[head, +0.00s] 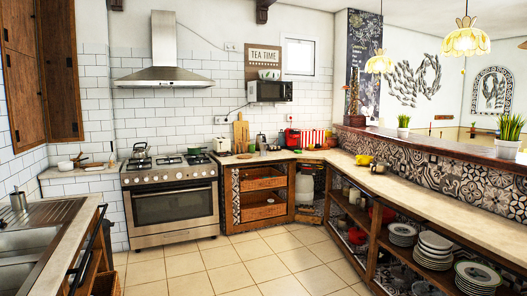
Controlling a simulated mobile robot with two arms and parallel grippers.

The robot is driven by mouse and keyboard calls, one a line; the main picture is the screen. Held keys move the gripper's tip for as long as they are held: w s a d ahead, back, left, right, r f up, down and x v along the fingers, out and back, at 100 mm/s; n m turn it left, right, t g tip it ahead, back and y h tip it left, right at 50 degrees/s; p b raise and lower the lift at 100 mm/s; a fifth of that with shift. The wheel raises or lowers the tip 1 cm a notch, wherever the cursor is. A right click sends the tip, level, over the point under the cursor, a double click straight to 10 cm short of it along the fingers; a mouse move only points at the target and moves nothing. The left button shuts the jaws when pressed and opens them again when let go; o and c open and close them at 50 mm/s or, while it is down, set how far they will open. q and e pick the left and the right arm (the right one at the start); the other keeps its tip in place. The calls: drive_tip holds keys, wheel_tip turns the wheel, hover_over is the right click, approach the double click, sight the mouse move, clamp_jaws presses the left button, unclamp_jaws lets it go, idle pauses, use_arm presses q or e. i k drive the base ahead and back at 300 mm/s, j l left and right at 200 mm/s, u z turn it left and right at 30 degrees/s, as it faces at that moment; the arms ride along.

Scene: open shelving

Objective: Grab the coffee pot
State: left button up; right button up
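I cannot tell for sure which vessel is the coffee pot. A small dark and silvery pot-like item (260,140) stands on the back counter (228,159), right of the stove; it is too small to make out. A metal kettle-like vessel (140,151) sits on the left of the stove top. A small silvery metal vessel (18,201) stands by the sink at the left edge. Neither of my grippers is in the head view, and nothing shows as held.
The steel stove (172,205) stands at the back wall. The sink counter (75,245) is at the left; a long counter (430,205) with plates (435,242) on shelves below runs along the right. The tiled floor (235,265) between is clear.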

sight(262, 147)
drive_tip(key=i+l+z, duration=0.1)
drive_tip(key=i+z, duration=0.15)
drive_tip(key=i, duration=0.45)
drive_tip(key=i+z, duration=0.1)
drive_tip(key=i, duration=4.85)
drive_tip(key=i+l+u, duration=0.1)
drive_tip(key=i+u, duration=0.25)
drive_tip(key=i+l+u, duration=0.2)
drive_tip(key=i+u, duration=0.2)
drive_tip(key=i+l+u, duration=0.35)
drive_tip(key=i, duration=0.1)
